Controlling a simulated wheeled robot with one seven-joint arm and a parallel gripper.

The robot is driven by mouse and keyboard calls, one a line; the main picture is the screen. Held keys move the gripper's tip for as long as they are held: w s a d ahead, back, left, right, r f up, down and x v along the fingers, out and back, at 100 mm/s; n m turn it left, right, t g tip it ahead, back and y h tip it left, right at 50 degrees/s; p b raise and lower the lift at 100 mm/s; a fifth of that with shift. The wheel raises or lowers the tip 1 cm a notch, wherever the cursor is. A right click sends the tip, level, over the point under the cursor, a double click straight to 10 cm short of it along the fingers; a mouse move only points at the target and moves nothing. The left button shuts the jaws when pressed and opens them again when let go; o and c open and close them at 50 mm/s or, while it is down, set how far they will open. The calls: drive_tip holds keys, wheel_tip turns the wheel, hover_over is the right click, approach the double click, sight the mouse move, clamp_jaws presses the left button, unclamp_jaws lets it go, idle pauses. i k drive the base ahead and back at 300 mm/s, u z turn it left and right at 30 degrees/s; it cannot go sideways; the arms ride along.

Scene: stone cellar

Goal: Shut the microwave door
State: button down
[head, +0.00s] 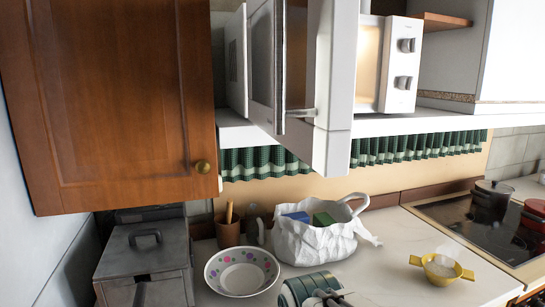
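The white microwave stands on a white shelf beside the wooden wall cabinet, at top centre in the head view. Its lit cavity (369,55) shows through the open front, and two grey knobs sit on its control panel (403,70) to the right. The microwave door (335,110) is open and swung out towards me, so I see it nearly edge-on. Its dark glass face is turned left, with a vertical handle (281,65) on it. The door hides part of the microwave's front.
A wooden cabinet (120,100) with a brass knob hangs left of the door. Below stand a white bag (312,243), a spotted bowl (242,272), a grey metal box (145,255) and a yellow two-handled bowl (441,268). A hob (480,232) with pots is at right.

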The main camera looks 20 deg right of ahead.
sight(297, 49)
drive_tip(key=k, duration=0.9)
drive_tip(key=u, duration=1.25)
drive_tip(key=i, duration=0.75)
drive_tip(key=z, duration=1.3)
